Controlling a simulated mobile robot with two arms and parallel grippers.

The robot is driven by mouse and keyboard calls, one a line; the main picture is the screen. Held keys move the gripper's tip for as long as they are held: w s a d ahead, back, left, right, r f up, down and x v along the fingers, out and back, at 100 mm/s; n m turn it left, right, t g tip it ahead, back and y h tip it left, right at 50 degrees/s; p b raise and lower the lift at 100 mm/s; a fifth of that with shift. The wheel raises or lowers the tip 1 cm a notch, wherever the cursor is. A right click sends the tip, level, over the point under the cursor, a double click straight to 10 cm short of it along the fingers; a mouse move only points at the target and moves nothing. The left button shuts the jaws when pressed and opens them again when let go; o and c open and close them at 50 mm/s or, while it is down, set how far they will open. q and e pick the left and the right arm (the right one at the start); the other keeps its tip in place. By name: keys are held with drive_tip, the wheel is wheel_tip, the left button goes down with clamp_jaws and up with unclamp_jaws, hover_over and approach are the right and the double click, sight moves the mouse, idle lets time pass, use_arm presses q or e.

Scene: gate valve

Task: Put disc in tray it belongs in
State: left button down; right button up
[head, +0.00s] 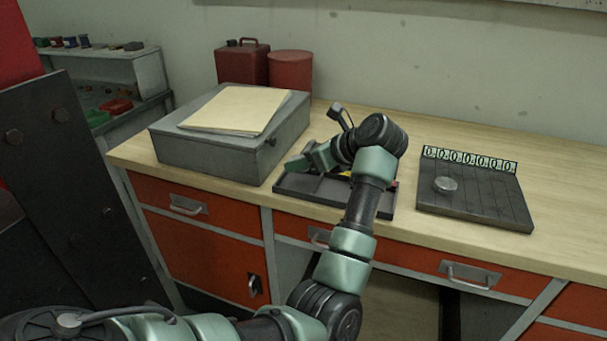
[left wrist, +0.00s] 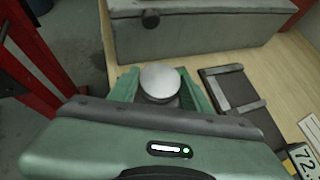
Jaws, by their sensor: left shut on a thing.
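My left gripper (head: 312,160) is over the left part of a dark tray with compartments (head: 320,192) on the bench. In the left wrist view the gripper (left wrist: 160,88) is shut on a round silver disc (left wrist: 160,78), held between its green fingers. This disc is hidden in the head view. Part of the dark tray (left wrist: 208,73) shows to the right of the fingers in the left wrist view. Another silver disc (head: 445,184) lies on a dark board (head: 485,205) with a row of number tags along its back edge. My right gripper is not in view.
A grey box (head: 210,155) with papers (head: 235,108) on it stands left of the tray, close behind my gripper. A red can (head: 241,65) and a red canister (head: 290,72) stand behind it. The bench top (head: 560,200) right of the board is clear.

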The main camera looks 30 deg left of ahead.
sight(303, 186)
use_arm(q)
wheel_tip(303, 186, down, 4)
drive_tip(key=shift+r+p, duration=0.1)
drive_tip(key=shift+p, duration=0.2)
drive_tip(key=shift+f, duration=0.4)
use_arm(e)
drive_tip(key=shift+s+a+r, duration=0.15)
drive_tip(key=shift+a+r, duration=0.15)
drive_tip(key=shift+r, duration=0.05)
use_arm(q)
drive_tip(key=shift+f, duration=0.15)
drive_tip(key=c, duration=0.9)
unclamp_jaws()
drive_tip(key=shift+c, duration=0.2)
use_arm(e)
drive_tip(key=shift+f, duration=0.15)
